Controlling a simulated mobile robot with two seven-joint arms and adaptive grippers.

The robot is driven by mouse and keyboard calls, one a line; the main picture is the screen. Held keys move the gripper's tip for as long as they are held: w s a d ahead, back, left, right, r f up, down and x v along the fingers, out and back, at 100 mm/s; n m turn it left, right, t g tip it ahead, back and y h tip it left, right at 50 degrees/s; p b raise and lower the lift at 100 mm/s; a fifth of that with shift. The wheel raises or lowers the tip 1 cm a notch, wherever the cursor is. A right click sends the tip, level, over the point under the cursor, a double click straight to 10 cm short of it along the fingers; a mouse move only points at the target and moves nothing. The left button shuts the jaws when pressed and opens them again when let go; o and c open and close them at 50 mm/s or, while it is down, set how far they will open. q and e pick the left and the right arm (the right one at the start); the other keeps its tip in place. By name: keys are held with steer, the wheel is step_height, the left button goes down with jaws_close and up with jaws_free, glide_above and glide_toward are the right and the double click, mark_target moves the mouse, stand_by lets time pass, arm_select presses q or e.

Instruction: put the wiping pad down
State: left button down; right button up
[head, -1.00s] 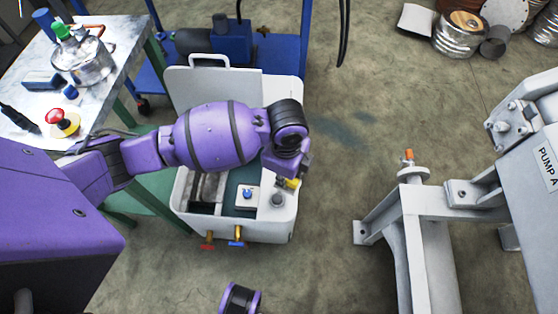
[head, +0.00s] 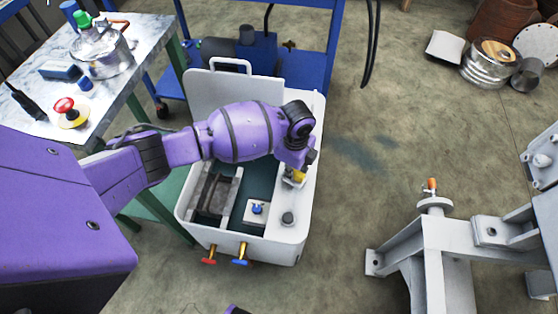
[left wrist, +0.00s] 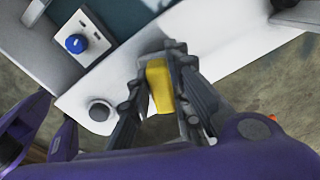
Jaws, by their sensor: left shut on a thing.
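My left gripper (head: 293,178) points down at the right rim of the white tub (head: 303,215). It is shut on a small yellow block, which I take to be the wiping pad (head: 300,174). In the left wrist view the yellow pad (left wrist: 160,86) sits between the two dark fingers of the gripper (left wrist: 158,75), over the white rim. I cannot tell whether the pad touches the rim.
A white box with a blue knob (head: 257,208) and a grey round cap (head: 288,218) are on the tub near the gripper. A raised lid (head: 215,95) stands behind. The workbench (head: 30,120) at left holds several items. Bare floor (head: 350,180) lies right of the tub.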

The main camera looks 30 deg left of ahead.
arm_select(q)
steer(key=shift+f, duration=0.6)
steer(key=shift+r, duration=0.1)
steer(key=c, duration=1.6)
jaws_free()
arm_select(e)
steer(key=shift+w+f, duration=0.15)
steer(key=shift+f, duration=0.2)
arm_select(q)
steer(key=shift+f, duration=0.2)
